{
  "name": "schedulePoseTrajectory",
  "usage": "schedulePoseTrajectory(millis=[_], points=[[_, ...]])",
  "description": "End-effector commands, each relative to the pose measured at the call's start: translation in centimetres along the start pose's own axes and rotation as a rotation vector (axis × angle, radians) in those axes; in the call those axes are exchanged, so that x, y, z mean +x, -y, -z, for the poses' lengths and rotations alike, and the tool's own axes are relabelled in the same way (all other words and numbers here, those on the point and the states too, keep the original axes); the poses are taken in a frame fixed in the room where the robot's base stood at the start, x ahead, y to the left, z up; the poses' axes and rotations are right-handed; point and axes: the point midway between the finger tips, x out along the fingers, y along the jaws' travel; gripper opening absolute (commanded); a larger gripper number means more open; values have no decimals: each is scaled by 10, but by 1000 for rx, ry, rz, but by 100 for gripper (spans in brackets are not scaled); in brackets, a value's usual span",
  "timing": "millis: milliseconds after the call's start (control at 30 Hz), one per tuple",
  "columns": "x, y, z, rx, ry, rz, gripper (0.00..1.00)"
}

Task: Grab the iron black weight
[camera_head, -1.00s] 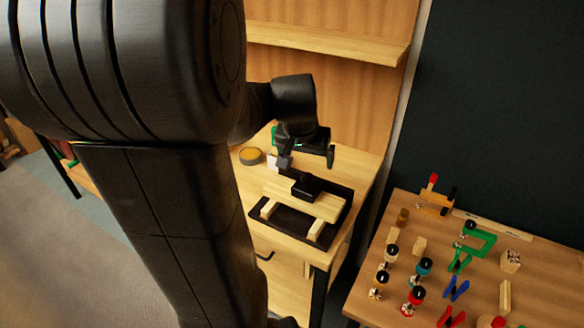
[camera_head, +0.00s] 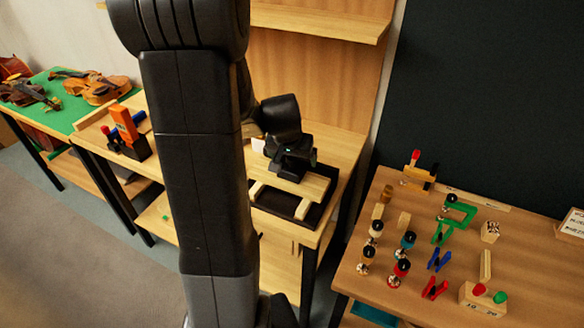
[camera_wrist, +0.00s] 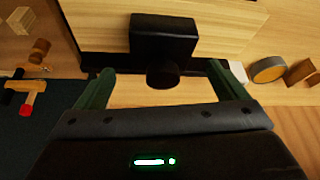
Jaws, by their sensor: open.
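The black weight (camera_wrist: 163,36) is a dark block with a round knob, and it lies on a pale wooden board in the wrist view. My gripper (camera_wrist: 160,70) is open, with one green finger on each side of the knob. No finger visibly touches it. In the head view my gripper (camera_head: 291,166) is low over the wooden board (camera_head: 312,188). There the weight is merged with the dark gripper and I cannot separate them.
The board rests on wooden strips over a dark mat (camera_head: 275,205). A round tin (camera_wrist: 269,68) and a white block (camera_wrist: 238,72) are near one finger. At right, a bench (camera_head: 400,312) holds clamps and several small bottles. A shelf (camera_head: 320,22) is above.

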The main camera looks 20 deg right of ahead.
Motion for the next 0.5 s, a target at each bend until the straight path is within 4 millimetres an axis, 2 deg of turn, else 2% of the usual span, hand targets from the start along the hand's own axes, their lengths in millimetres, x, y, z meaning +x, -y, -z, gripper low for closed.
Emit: schedulePoseTrajectory(millis=[200,500], points=[[21,0,0,0,3,0,92],[25,1,0,0,0,2,92]])
